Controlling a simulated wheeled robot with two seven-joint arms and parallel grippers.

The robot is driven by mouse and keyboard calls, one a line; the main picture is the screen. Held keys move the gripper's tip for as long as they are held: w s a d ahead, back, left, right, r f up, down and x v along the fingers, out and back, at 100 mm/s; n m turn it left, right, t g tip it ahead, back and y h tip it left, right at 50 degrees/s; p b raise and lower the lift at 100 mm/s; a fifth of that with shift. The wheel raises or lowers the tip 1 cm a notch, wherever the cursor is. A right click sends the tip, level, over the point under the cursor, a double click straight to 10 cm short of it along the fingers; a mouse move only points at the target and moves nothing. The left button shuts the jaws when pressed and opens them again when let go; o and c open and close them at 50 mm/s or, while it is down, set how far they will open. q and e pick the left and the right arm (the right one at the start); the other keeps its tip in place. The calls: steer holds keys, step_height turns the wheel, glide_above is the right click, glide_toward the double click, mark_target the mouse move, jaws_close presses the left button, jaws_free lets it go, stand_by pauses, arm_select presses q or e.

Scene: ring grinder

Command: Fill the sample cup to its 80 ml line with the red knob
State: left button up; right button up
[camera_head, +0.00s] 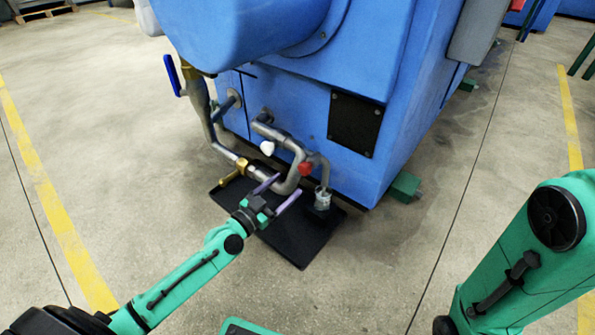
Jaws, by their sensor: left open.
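The red knob (305,168) sits on the grey pipework at the front of the blue machine. The sample cup (322,197) is small and pale and stands upright under the downturned pipe end (325,170), over the black mat. Its line and liquid level are too small to tell. My left gripper (288,184) is open, with two purple fingers pointing up and right toward the pipes. It is just below and left of the red knob, apart from it, with nothing seen between the fingers. My right arm shows at the right, but its gripper is out of view.
A white knob (267,147), a brass valve (240,166) and a blue lever (173,76) are on the same pipes. The blue machine (300,110) blocks the back. The black mat (302,240) lies on open concrete floor.

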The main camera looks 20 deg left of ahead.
mark_target(302, 172)
arm_select(q)
steer(key=x, duration=0.9)
steer(key=shift+a, duration=0.1)
jaws_close()
